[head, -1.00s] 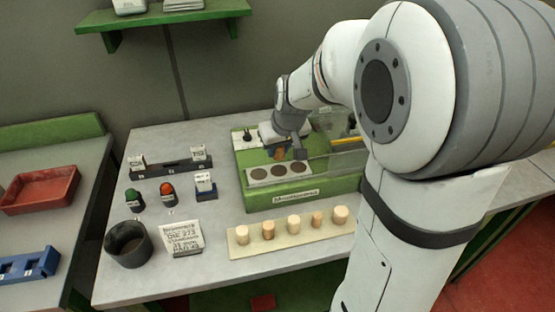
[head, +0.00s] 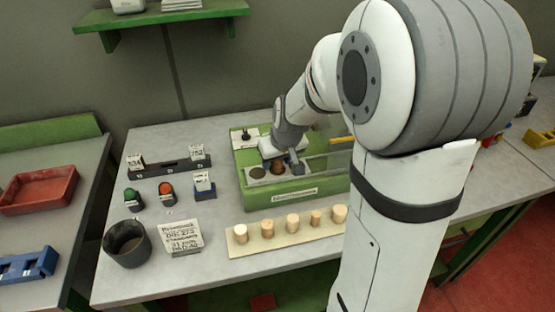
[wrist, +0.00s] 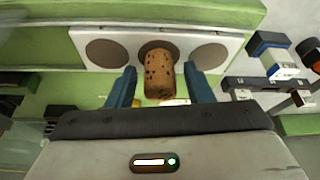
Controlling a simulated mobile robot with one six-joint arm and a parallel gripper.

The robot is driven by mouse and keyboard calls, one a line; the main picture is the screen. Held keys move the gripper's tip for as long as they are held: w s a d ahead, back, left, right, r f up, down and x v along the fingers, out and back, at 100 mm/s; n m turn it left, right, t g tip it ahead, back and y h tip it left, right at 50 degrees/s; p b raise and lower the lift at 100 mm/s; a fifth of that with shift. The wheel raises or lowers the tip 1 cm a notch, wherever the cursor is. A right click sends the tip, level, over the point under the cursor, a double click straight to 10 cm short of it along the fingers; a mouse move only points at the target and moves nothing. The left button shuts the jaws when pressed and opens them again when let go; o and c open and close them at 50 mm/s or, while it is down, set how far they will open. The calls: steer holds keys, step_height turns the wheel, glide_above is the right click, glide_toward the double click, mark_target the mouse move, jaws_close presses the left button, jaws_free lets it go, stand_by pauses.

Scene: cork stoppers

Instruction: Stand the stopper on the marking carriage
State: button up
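The marking carriage (head: 249,183) is a pale plate with dark round spots on the green machine. It also shows in the wrist view (wrist: 83,25). The speckled brown cork stopper (wrist: 159,78) stands at the middle spot, its far end meeting the dark disc. In the head view the stopper (head: 277,167) is small and partly covered by my gripper (head: 284,165). In the wrist view my gripper's blue fingers (wrist: 160,75) are on either side of the stopper, with a visible gap on each side. The outer two spots are empty in the wrist view.
A board with several pale stoppers (head: 267,239) lies in front of the machine. A dark cup (head: 127,250), a written card (head: 181,238), green (head: 132,197) and orange (head: 167,192) items and a dark rack (head: 170,169) are to the left. A clear guard stands right of the carriage.

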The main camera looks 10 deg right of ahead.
steer(key=shift+s+r, duration=0.1)
steer(key=shift+r, duration=0.5)
steer(key=s+a+v, duration=0.1)
steer(key=v, duration=1)
steer(key=s+f+m+g, duration=0.1)
steer(key=s+f, duration=0.3)
steer(key=s, duration=1.2)
steer(key=shift+d+f+m+g+h, duration=0.2)
steer(key=shift+m+g+h, duration=0.1)
steer(key=shift+m, duration=0.1)
